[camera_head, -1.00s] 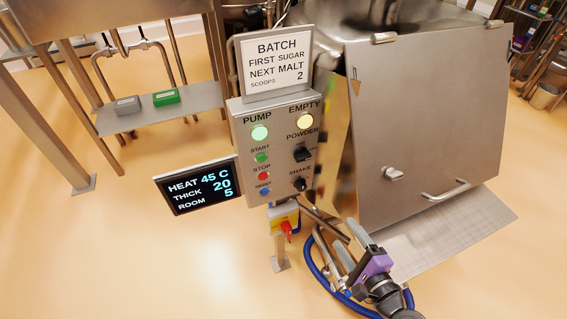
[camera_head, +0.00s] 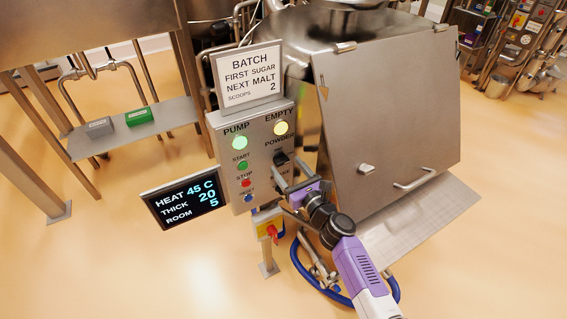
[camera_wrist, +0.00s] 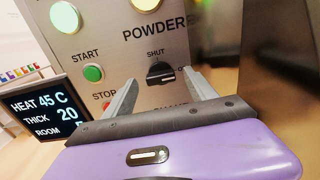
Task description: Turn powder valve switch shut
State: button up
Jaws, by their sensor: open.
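The powder valve switch (camera_head: 281,158) is a black knob on the grey control panel, under the word POWDER. In the wrist view the same black knob (camera_wrist: 160,73) sits below the word SHUT, with part of another label at its right. Its bar looks roughly sideways, tilted, not clearly pointing up at SHUT. My gripper (camera_head: 286,175) is open in front of the panel, just below the knob in the head view. In the wrist view my gripper's fingers (camera_wrist: 163,88) stand on both sides below the knob, apparently not touching it. The shake knob is hidden behind my gripper.
The panel carries a lit green pump lamp (camera_head: 239,143), a lit yellow empty lamp (camera_head: 281,128) and start (camera_head: 242,165), stop (camera_head: 246,183) and reset buttons. A display (camera_head: 186,200) juts out at left. The steel hopper cover (camera_head: 390,120) stands close at right.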

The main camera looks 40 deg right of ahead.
aim_at(281, 161)
jog(key=shift+x, duration=1.25)
jog(key=c, duration=1.4)
